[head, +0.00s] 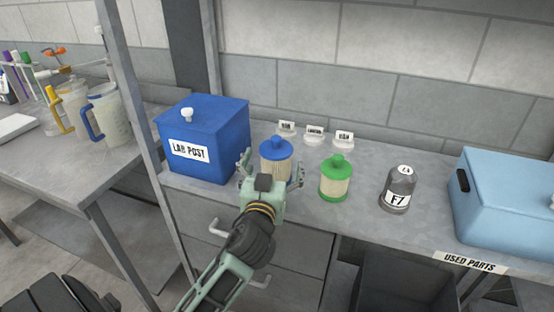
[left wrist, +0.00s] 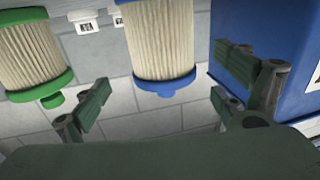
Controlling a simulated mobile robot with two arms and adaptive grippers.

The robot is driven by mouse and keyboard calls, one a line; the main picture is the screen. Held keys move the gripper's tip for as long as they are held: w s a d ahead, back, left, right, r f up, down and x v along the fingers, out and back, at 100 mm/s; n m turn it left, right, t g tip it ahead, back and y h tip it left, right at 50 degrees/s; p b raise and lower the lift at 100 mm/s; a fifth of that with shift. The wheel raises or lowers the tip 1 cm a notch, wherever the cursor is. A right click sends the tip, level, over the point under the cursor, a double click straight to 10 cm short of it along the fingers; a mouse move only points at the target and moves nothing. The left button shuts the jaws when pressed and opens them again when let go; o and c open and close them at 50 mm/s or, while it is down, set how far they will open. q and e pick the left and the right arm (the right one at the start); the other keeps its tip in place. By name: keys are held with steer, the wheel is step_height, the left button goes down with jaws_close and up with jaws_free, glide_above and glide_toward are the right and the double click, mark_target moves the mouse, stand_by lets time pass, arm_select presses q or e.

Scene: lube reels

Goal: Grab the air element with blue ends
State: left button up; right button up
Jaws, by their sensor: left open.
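The air element with blue ends (head: 276,161) stands on the grey bench, with a pleated cream body and a blue knobbed cap. It also shows upside down in the left wrist view (left wrist: 160,40), between my finger lines and beyond the palm. My left gripper (head: 272,168) is open, with one finger at each side of the element in the head view. The left wrist view shows the open fingers (left wrist: 165,88) with a gap to the element on both sides; I see no contact. The element's lower front is hidden by the gripper in the head view. My right gripper is not in view.
A green-ended element (head: 336,180) stands close to the right. A blue LAB POST box (head: 203,140) is close on the left. A grey F7 canister (head: 398,190), a light blue case (head: 508,205) and small label stands (head: 314,136) are also on the bench.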

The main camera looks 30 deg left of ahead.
arm_select(q)
steer(key=shift+x, duration=1)
steer(key=shift+w+a+f+p, duration=0.25)
steer(key=shift+w+a, duration=0.15)
steer(key=shift+w, duration=0.15)
steer(key=shift+w+a+f+p, duration=0.25)
steer(key=shift+w+a, duration=0.15)
steer(key=shift+w, duration=0.2)
steer(key=shift+w+a, duration=0.15)
steer(key=shift+w, duration=0.3)
steer(key=c, duration=1.4)
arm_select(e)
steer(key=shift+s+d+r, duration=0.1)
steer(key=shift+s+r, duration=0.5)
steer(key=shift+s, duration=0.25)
arm_select(q)
steer(key=shift+o, duration=0.2)
